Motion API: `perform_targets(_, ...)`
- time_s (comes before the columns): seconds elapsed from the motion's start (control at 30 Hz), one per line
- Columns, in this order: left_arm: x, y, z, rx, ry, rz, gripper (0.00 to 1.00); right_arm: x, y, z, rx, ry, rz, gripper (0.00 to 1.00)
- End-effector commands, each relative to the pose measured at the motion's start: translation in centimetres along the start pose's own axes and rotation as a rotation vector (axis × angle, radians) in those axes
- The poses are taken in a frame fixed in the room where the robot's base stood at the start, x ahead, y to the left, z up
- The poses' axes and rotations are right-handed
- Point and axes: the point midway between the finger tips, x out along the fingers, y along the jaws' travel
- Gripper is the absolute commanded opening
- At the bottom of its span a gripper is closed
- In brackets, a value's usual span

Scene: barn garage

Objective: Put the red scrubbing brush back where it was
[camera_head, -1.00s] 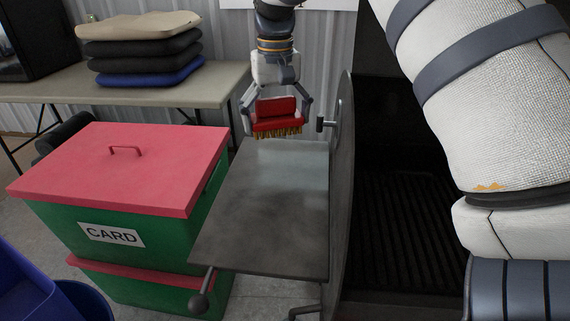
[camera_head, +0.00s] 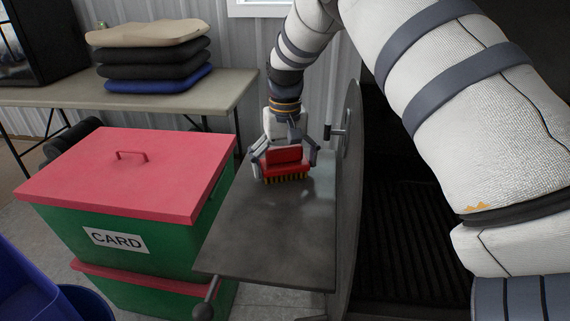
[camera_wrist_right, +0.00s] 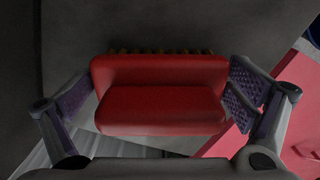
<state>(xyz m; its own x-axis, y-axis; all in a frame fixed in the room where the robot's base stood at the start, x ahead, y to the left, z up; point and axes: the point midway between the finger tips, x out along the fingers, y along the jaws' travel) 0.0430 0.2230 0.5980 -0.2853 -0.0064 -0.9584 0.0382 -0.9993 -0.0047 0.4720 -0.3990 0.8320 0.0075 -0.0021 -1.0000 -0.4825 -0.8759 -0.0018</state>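The red scrubbing brush (camera_head: 284,159) has a red block and yellowish bristles that point down. It is over the back part of the grey metal side shelf (camera_head: 265,238); I cannot tell whether the bristles touch the shelf. My right gripper (camera_head: 286,167) comes from above with one finger at each end of the brush. In the right wrist view the brush (camera_wrist_right: 160,97) fills the space between the finger pads, and the gripper (camera_wrist_right: 160,100) is shut on it. My left gripper is not in view.
Stacked green bins with a pink lid (camera_head: 130,172), labelled CARD, stand left of the shelf. A dark upright panel (camera_head: 348,200) and a black grill-like unit (camera_head: 405,220) are on the right. A table (camera_head: 190,95) with stacked cushions (camera_head: 150,60) is behind. The shelf's front is clear.

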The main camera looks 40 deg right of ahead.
Motion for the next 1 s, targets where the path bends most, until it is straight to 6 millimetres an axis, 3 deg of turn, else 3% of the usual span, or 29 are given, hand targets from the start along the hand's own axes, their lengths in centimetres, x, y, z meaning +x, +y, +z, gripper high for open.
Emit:
perform_targets(0.33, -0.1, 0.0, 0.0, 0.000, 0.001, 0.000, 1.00, -0.8, 0.0, 0.0, 0.000, 0.002, -0.001, 1.00)
perform_targets(0.7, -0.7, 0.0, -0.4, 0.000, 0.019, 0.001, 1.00, -10.1, 0.0, -0.1, -0.001, 0.004, 0.000, 1.00)
perform_targets(0.83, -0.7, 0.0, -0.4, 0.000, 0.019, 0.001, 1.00, -11.8, 0.0, -0.1, 0.000, 0.001, 0.001, 1.00)
perform_targets(1.0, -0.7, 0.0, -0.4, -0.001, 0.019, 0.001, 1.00, -12.4, 0.0, 0.0, 0.000, -0.002, 0.001, 1.00)
